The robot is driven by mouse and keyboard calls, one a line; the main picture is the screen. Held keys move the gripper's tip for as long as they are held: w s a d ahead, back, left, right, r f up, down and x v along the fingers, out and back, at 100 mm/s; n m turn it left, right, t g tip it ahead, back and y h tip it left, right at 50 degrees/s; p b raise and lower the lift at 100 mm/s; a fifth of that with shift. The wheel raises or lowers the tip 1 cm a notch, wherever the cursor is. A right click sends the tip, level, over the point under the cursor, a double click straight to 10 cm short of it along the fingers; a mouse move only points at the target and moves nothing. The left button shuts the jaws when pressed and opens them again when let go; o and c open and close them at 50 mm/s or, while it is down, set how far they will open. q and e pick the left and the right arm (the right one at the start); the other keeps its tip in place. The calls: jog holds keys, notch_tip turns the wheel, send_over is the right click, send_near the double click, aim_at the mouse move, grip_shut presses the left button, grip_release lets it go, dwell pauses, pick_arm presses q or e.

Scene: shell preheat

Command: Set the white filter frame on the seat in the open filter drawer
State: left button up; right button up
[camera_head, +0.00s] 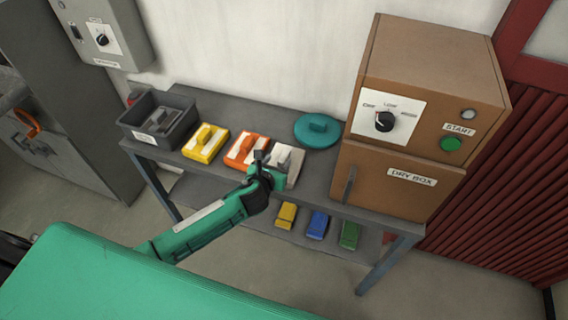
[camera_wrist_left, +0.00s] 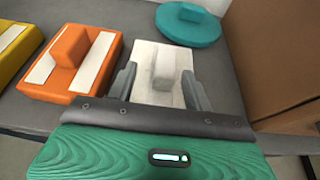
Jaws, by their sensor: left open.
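The white filter frame (camera_head: 292,156) lies flat on the grey table, right of the orange block. In the left wrist view the white frame (camera_wrist_left: 160,94) shows a raised grip block in its middle. My left gripper (camera_head: 266,162) is at the near side of the frame. In the left wrist view its two fingers (camera_wrist_left: 158,73) are apart, one on each side of the grip block, with gaps visible. I cannot tell how high the fingers are above the frame. No open filter drawer shows. My right gripper is out of view.
On the table (camera_head: 230,112) are a dark bin (camera_head: 184,127), a yellow block (camera_head: 205,143), an orange block (camera_head: 247,151) and a teal round lid (camera_head: 317,131). The brown dry box (camera_head: 425,80) stands at the right, door shut. Small blocks (camera_head: 318,225) lie on the lower shelf.

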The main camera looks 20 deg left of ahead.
aim_at(282, 159)
pick_arm(q)
jog(key=x, duration=0.2)
jog(key=p+x, duration=0.1)
jog(key=x, duration=0.1)
jog(key=shift+d+f, duration=0.15)
jog(key=shift+d, duration=0.25)
jog(key=shift+w+f, duration=0.3)
jog(key=shift+w, duration=0.25)
jog(key=c, duration=1)
grip_shut()
jog(key=shift+r, duration=0.15)
